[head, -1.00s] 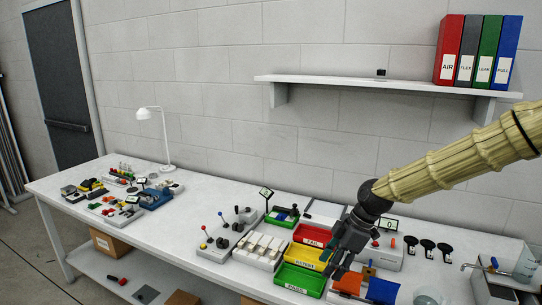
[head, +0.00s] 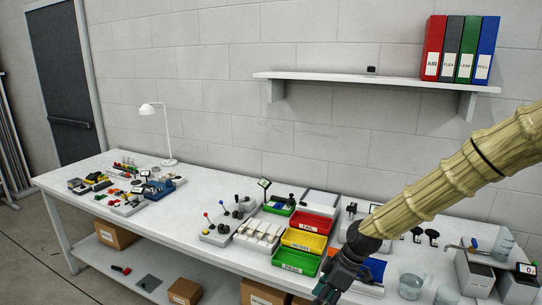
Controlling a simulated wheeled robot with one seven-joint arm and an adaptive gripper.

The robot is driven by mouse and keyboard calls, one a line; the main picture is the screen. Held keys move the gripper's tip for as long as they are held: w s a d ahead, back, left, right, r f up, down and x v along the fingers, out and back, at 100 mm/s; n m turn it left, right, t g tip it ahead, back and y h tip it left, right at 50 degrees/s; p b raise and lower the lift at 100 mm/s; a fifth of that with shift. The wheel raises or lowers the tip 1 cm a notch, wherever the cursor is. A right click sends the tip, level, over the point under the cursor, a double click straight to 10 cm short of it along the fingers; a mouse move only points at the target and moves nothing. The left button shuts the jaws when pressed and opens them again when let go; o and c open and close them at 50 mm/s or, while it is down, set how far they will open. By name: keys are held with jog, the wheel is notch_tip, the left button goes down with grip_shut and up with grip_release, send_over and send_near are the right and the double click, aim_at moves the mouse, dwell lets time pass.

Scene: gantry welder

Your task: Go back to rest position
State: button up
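My gripper (head: 330,288) is at the end of my pale yellow ribbed arm, at the bottom right of the head view. It hangs in front of the green PASS tray (head: 290,261), near the front edge of the workbench (head: 140,222). I see nothing clearly held in it. Its fingers are small and dark, and I cannot tell whether they are open or shut.
Red (head: 312,226) and yellow (head: 303,241) trays stand behind the green one. A white divided tray (head: 258,236) and small levers are to the left. Clear cups (head: 411,284) and a grey box (head: 474,272) are to the right. A shelf with binders (head: 432,48) is above.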

jog(key=s+f+m, duration=0.5)
jog(key=s+f, duration=0.4)
jog(key=f, duration=0.5)
jog(key=s+d+f+m+h, duration=0.1)
jog(key=s+d+f+m, duration=0.2)
jog(key=s, duration=0.5)
jog(key=s+d+f+m+h, duration=0.2)
jog(key=s+f, duration=0.4)
jog(key=s, duration=0.3)
jog(key=s+d+f+m+h, duration=0.1)
jog(key=s+d+f+m, duration=0.2)
jog(key=s, duration=0.6)
notch_tip(320, 180, down, 2)
jog(key=shift+s+d+f+m+h, duration=0.2)
jog(key=shift+s+d+m+h, duration=0.1)
jog(key=shift+m, duration=0.7)
